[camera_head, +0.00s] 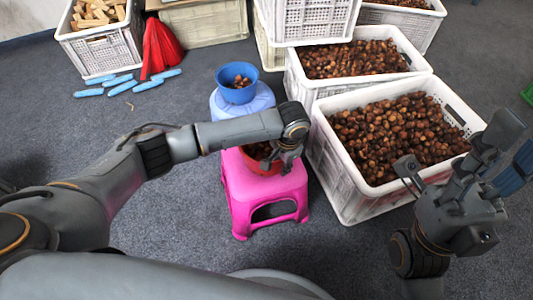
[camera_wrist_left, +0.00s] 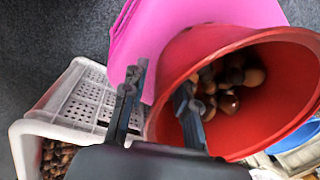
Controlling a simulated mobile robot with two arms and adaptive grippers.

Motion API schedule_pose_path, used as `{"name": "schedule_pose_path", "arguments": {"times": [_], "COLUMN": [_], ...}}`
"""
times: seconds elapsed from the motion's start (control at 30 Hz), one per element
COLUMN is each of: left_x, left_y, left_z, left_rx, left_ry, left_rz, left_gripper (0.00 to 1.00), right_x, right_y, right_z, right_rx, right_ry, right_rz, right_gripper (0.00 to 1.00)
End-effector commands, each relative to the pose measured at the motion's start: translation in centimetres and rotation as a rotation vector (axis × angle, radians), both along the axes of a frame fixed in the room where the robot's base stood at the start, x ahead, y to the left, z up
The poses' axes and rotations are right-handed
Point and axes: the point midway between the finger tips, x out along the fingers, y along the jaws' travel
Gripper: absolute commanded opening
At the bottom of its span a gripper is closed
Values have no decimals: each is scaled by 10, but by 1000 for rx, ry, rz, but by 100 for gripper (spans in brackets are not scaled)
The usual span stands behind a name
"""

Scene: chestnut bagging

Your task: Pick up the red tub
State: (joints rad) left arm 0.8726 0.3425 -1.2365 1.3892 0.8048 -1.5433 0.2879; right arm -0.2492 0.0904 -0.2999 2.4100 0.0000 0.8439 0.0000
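The red tub (camera_head: 262,167) stands on the pink stool (camera_head: 240,200), partly hidden by my left arm and gripper. In the left wrist view the tub (camera_wrist_left: 262,112) shows its open mouth, with several chestnuts (camera_wrist_left: 228,85) inside. My left gripper (camera_head: 288,160) is at the tub's near right rim. In the left wrist view its fingers (camera_wrist_left: 160,95) straddle the tub wall, one outside and one inside, with a gap between them. My right gripper (camera_head: 452,155) is open and empty, in front of the large white crate at the right.
A blue bowl (camera_head: 238,92) with chestnuts sits on a light blue stool (camera_head: 228,108) behind the pink one. White crates of chestnuts (camera_head: 345,200) stand close on the right. A red bag (camera_head: 160,48) and blue objects (camera_head: 118,85) lie back left. Left floor is clear.

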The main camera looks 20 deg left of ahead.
Motion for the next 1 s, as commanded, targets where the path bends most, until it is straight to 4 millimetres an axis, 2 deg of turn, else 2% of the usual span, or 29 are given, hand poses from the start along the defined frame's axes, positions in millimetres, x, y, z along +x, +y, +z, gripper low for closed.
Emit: {"name": "schedule_pose_path", "arguments": {"times": [0.03, 0.13, 0.47, 0.6, 0.63, 1.0], "left_x": [0, 1, 2, 2, 2, 3], "left_y": [1, 2, 2, 2, 2, 2], "left_z": [-11, -20, -22, -22, -22, -21], "left_rx": [1, 0, 0, 0, 0, -1], "left_ry": [0, -2, -3, -2, -2, -4], "left_rz": [0, 0, -1, -1, -1, -1], "left_gripper": [29, 29, 29, 3, 0, 0], "right_x": [1, 2, 3, 3, 3, 3], "right_y": [0, 1, 2, 2, 2, 2], "right_z": [-2, 2, 7, 6, 6, 6], "right_rx": [-1, -3, -5, -5, -5, -4], "right_ry": [-18, -37, -47, -47, -47, -47], "right_rz": [-1, -2, -3, -3, -3, -2], "right_gripper": [40, 40, 40, 40, 40, 40]}}
